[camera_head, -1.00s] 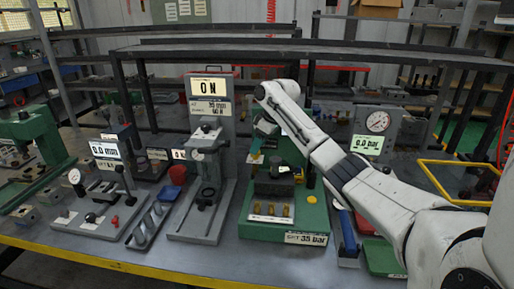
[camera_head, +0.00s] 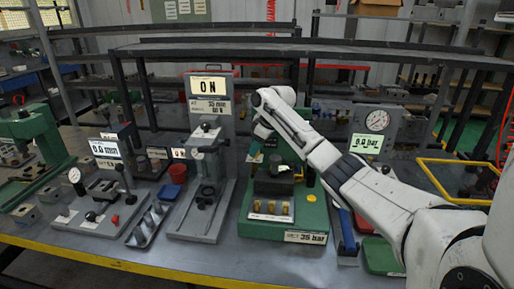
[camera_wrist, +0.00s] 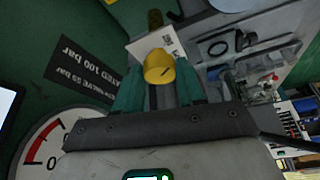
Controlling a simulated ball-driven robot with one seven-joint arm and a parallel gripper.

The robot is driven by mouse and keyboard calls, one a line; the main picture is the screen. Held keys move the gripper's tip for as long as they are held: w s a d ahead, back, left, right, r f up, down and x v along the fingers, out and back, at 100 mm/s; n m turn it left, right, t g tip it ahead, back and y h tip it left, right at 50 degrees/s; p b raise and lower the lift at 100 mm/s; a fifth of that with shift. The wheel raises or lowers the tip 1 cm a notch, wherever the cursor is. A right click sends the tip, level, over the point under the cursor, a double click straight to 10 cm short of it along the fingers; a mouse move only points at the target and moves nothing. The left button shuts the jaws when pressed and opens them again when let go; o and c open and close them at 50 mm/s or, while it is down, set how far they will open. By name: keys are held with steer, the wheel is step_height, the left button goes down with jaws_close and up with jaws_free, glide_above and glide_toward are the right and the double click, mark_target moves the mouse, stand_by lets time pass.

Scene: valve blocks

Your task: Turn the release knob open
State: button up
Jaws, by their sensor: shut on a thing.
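In the wrist view a yellow knob (camera_wrist: 158,68) with a dark mark on its face sits between the green fingers of my gripper (camera_wrist: 160,88), which is shut on it. A dark label with bar ratings (camera_wrist: 88,67) appears upside down on the green panel beside it. In the head view my gripper (camera_head: 256,147) reaches down at the back of the green press (camera_head: 268,229). The knob is hidden or too small to make out there. A gauge dial (camera_wrist: 40,146) shows at the lower left of the wrist view.
A yellow frame (camera_head: 455,183) lies further right. Smaller rigs (camera_head: 92,211) fill the bench's left.

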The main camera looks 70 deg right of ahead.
steer(key=shift+c, duration=1.4)
steer(key=shift+r+p, duration=0.1)
steer(key=shift+p, duration=0.2)
steer(key=m+p, duration=0.1)
steer(key=m+h+p, duration=0.1)
steer(key=p, duration=0.1)
steer(key=shift+a+r+m, duration=0.1)
steer(key=shift+a+m, duration=0.1)
steer(key=shift+m, duration=0.1)
steer(key=m+h+p, duration=0.1)
steer(key=m+p, duration=0.2)
steer(key=shift+w+a+m+g, duration=0.1)
steer(key=shift+m+g, duration=0.2)
steer(key=m+p, duration=0.1)
steer(key=m, duration=0.1)
steer(key=m+g+h, duration=0.1)
steer(key=m, duration=0.1)
steer(key=shift+w+a+h+p, duration=0.1)
steer(key=shift+w+h+p, duration=0.05)
steer(key=shift+h+p, duration=0.2)
steer(key=shift+m+g+h, duration=0.25)
steer(key=shift+m+g, duration=0.35)
steer(key=shift+m, duration=1.2)
